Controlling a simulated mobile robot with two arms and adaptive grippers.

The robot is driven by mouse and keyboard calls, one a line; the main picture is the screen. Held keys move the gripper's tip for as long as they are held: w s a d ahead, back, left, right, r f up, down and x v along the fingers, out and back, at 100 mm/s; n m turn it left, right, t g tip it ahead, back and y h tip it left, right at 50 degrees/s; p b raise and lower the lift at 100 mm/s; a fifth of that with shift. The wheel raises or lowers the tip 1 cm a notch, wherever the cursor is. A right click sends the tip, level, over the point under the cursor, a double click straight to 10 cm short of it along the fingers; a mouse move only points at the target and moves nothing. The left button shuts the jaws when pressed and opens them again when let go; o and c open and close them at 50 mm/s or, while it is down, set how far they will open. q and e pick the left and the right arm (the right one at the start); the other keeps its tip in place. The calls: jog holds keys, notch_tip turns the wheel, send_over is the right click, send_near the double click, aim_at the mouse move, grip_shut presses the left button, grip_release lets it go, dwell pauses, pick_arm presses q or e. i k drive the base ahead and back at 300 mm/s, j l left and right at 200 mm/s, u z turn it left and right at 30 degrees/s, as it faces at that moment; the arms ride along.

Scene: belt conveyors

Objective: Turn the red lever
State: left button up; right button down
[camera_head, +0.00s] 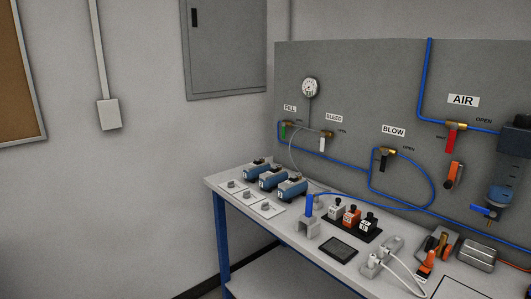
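The red lever (451,138) is on the grey back panel at the right, below the white AIR sign (463,100). It hangs downward from a brass valve (459,125) on the blue air line. An OPEN label is to the right of the valve, and a small label, too small to read surely, is to the left of the lever. Neither of my grippers shows in the head view, and nothing is seen touching the lever.
A blue filter unit (505,190) stands out at the right. The bench (283,228) below holds blue devices, a tablet (338,249) and a metal box (477,254).

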aim_at(454, 126)
jog(key=z, duration=1.2)
